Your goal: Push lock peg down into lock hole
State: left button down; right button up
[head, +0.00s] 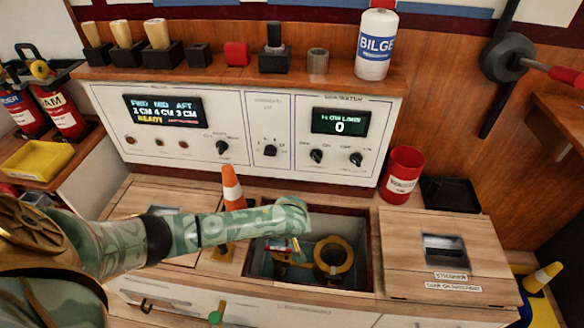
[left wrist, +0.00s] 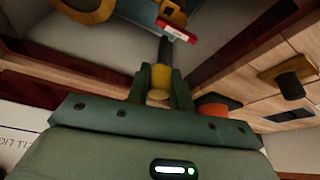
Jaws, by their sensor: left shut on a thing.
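My left gripper (left wrist: 160,97) is shut on the lock peg, which shows a yellow grip (left wrist: 160,80) and a dark shaft (left wrist: 164,50). In the head view, my left gripper (head: 296,240) points down over the open well (head: 372,268) in the counter. The peg's far end is beside a red and white piece (left wrist: 177,31) next to a yellow fitting (left wrist: 172,12). I cannot make out the lock hole, nor tell whether the peg tip is in it. My right gripper is not in view.
A brass ring (head: 333,258) sits inside the well. An orange and white cone (head: 232,188) stands behind my left forearm. A red can (head: 402,175) stands behind the well at right. A wooden lid (head: 400,255) with a dark recess lies right of the well. The control panel (head: 270,110) rises behind.

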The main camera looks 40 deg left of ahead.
pick_arm(q)
jog(key=shift+s+a+f, duration=0.1)
jog(key=shift+a+f, duration=0.05)
jog(key=shift+f, duration=0.3)
jog(key=shift+r, duration=0.1)
